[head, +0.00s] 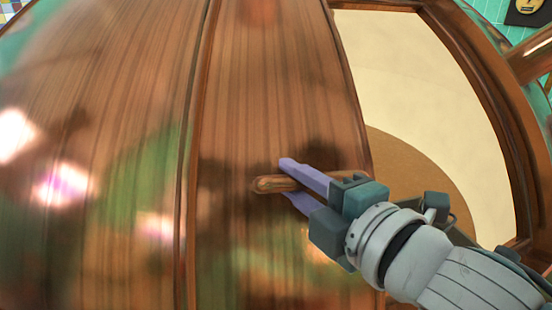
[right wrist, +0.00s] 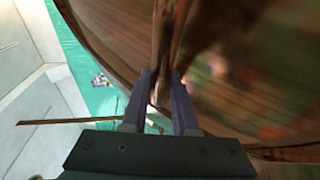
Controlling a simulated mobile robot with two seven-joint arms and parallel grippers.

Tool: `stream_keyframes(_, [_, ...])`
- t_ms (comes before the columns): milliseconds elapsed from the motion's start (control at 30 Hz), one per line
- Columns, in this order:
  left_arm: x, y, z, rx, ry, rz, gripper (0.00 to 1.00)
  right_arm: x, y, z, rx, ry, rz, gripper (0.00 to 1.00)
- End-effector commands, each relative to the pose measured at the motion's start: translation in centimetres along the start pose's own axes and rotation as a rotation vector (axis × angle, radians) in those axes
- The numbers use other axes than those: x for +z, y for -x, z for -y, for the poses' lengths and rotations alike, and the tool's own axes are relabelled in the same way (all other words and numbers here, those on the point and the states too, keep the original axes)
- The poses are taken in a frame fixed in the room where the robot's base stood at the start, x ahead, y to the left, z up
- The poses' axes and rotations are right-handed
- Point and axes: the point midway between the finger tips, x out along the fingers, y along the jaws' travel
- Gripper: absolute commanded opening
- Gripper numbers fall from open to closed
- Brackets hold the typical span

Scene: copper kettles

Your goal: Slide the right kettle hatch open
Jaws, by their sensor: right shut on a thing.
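The copper kettle (head: 90,130) fills most of the head view, its curved, shiny wall marked with vertical streaks. Its hatch panel (head: 275,90) stands left of a large opening (head: 430,80) with a pale interior. A short copper handle (head: 268,184) sticks out from the panel. My right gripper (head: 290,183) is shut on this handle, with its purple fingers on either side of it. In the right wrist view the fingers (right wrist: 163,105) close around the handle (right wrist: 160,92) beside the dark copper wall. My left gripper is not in view.
A copper frame (head: 480,75) borders the opening on its right. A copper pipe (head: 530,58) shows at the right edge. Green floor (right wrist: 95,60) and pale blocks or walls (right wrist: 30,60) show at the left of the right wrist view.

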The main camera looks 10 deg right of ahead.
Motion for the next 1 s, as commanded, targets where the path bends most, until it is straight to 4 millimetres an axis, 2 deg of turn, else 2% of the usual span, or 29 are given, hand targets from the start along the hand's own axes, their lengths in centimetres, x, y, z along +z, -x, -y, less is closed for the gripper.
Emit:
stream_keyframes(233, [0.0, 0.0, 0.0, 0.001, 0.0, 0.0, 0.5, -0.2, 0.1, 0.1, -0.003, -0.001, -0.004, 0.0])
stream_keyframes(267, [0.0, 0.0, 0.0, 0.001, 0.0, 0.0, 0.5, -0.2, 0.1, 0.1, -0.003, -0.001, -0.004, 0.28])
stream_keyframes(500, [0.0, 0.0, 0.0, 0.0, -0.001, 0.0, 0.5, -0.1, 0.1, 0.0, 0.0, 0.0, -0.002, 0.56])
stream_keyframes(833, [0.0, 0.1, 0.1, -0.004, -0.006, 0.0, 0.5, 0.0, 0.4, -0.1, 0.002, 0.001, -0.001, 0.57])
stream_keyframes(1000, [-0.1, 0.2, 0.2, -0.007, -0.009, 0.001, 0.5, 0.0, 2.7, -0.1, -0.001, 0.001, -0.001, 0.57])
